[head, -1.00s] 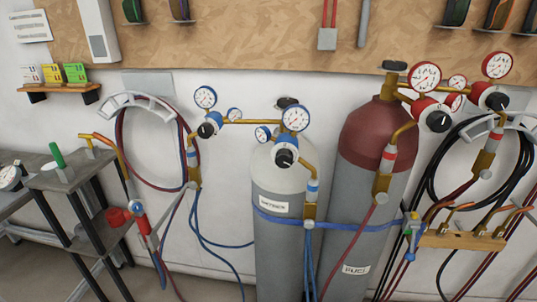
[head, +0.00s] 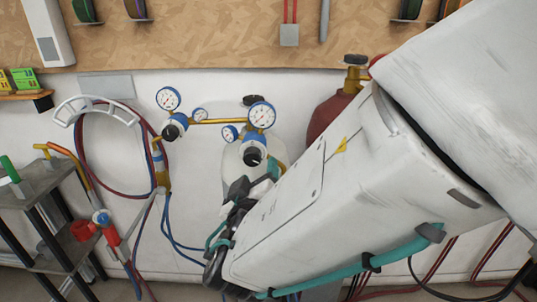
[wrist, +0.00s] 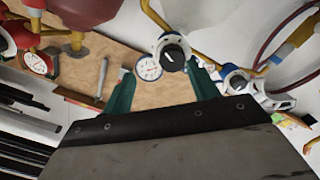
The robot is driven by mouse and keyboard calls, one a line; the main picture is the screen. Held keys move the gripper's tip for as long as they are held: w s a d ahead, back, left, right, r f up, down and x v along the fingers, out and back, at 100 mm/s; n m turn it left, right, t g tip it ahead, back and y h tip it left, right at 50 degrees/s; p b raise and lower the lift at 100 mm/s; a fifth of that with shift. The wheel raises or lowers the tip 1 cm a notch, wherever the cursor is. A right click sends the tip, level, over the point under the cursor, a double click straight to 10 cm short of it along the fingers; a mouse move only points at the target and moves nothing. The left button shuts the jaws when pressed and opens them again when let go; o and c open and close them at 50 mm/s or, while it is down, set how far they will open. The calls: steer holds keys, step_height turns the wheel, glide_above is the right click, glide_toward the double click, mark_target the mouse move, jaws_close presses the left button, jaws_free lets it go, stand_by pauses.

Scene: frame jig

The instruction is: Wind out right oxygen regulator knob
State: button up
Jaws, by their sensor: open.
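The right oxygen regulator knob (head: 252,157) is black, on a blue and white regulator above the pale cylinder. In the wrist view this knob (wrist: 174,57) shows just beyond and between my green fingertips. My gripper (head: 262,174) is below the knob in the head view, partly hidden by my own arm. In the wrist view my gripper (wrist: 162,70) has its fingers spread wide and nothing held. Whether a finger touches the knob I cannot tell. The regulator's gauge (head: 262,115) is above the knob.
The left oxygen regulator knob (head: 171,131) is close by on the left, joined by a brass pipe (head: 222,121). The dark red cylinder (head: 325,117) is right, mostly behind my arm. Blue hoses (head: 180,236) hang below. A grey shelf (head: 42,185) stands at left.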

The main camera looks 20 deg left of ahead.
mark_target(252, 160)
steer(key=shift+y, duration=0.5)
steer(key=x, duration=0.2)
steer(key=a+x, duration=0.1)
steer(key=x, duration=0.4)
steer(key=shift+a+f, duration=0.2)
steer(key=shift+a, duration=0.15)
steer(key=shift+n, duration=0.3)
steer(key=c, duration=1)
